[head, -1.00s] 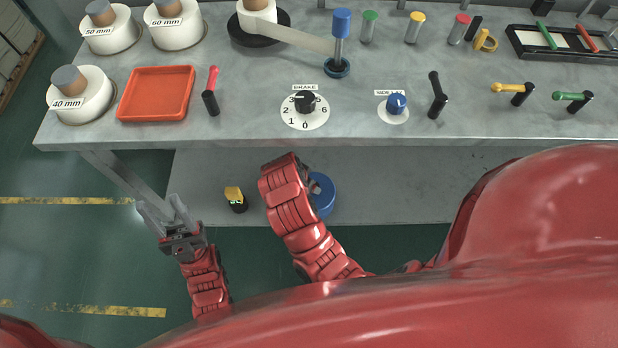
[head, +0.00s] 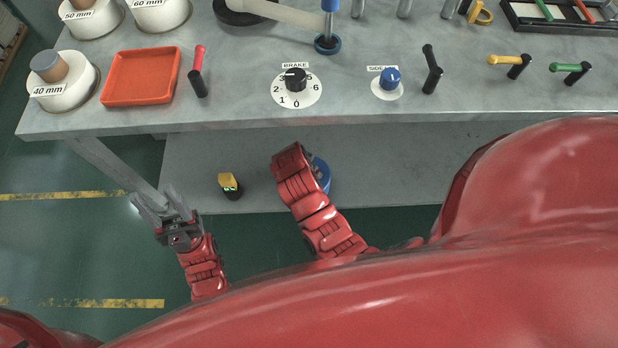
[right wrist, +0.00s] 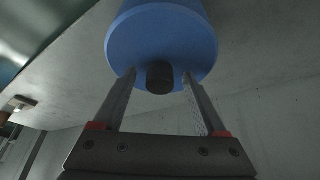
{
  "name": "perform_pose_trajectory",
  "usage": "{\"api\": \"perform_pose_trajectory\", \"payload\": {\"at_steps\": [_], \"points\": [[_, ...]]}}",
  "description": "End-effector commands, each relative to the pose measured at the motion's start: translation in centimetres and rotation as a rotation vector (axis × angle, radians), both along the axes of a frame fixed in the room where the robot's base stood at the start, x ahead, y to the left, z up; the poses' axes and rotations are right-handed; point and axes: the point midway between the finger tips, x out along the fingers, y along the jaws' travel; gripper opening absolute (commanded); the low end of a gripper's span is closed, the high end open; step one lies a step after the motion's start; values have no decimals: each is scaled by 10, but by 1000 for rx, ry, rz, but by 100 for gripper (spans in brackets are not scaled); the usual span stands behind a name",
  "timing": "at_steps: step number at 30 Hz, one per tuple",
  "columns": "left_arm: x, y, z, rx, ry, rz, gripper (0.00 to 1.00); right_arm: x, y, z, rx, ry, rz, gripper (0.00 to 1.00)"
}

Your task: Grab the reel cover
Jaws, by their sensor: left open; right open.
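The reel cover (right wrist: 160,30) appears to be the blue round piece with a short black knob (right wrist: 160,78) in the right wrist view. In the head view the blue piece (head: 322,172) shows at the lower shelf, partly hidden behind my right arm. My right gripper (right wrist: 159,76) is open, its two fingers reaching up on either side of the black knob. I cannot tell whether they touch the blue face; its fingers are hidden in the head view. My left gripper (head: 155,196) is open and empty, left of the shelf near the bench leg.
The grey bench top (head: 230,108) overhangs the lower shelf (head: 400,170). A small yellow and black item (head: 229,186) stands on the shelf left of my right arm. An orange tray (head: 141,77), brake dial (head: 297,88) and white reels (head: 65,82) are on the bench.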

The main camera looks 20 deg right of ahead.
Motion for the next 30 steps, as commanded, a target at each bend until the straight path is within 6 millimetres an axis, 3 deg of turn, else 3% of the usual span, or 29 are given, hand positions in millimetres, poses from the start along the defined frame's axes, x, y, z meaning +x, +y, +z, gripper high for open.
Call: {"api": "perform_pose_trajectory", "payload": {"at_steps": [4,16,30], "points": [[0,0,0,0,0,0,50,0,0,1,1,-1,0,71],[0,0,0,0,0,0,50,0,0,1,1,-1,0,0],[0,0,0,0,0,0,50,0,0,1,0,0,0,0]]}}
